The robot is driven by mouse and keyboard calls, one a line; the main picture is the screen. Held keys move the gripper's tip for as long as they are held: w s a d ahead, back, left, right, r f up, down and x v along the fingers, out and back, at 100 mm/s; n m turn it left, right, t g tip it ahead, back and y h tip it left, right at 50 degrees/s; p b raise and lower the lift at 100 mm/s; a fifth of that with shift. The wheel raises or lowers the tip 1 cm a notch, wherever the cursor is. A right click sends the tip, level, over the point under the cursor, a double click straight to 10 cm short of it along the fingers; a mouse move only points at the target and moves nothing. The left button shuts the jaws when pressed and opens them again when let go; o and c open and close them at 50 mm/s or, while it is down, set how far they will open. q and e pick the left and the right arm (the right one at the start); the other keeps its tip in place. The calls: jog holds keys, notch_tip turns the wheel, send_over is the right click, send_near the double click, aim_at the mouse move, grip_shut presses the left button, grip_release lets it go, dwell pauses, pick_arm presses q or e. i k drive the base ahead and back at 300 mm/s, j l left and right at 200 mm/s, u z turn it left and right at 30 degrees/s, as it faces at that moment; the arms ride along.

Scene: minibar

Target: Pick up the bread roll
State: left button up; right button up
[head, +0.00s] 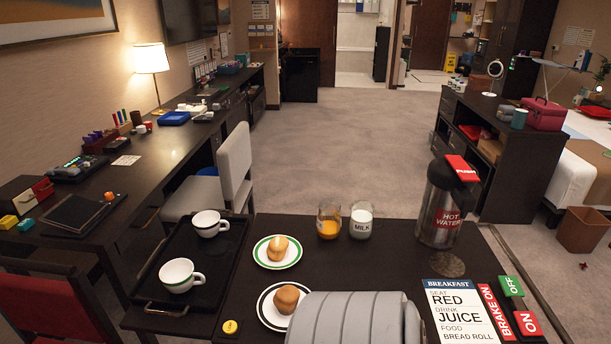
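Two small baked items sit on plates on the dark table in the head view. One, golden with a paler top (278,247), is on a white plate with a green rim (262,258). The other, rounder and browner (287,298), is on a white plate with a dark rim (266,314) nearer to me. I cannot tell for sure which one is the bread roll. A grey ribbed shape, likely part of my own arm, fills the bottom middle and covers the right edge of the nearer plate. Neither gripper's fingers show.
A black tray (207,273) with two cups (209,223) (181,276) stands left. Orange juice (329,222), milk (361,220) and a hot water flask (441,205) stand behind. A breakfast card (460,310) and brake buttons (495,312) lie right. A yellow disc (230,327) is near the front.

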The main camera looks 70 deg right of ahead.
aim_at(276, 248)
jog(key=k+z, duration=0.1)
jog(key=z, duration=2)
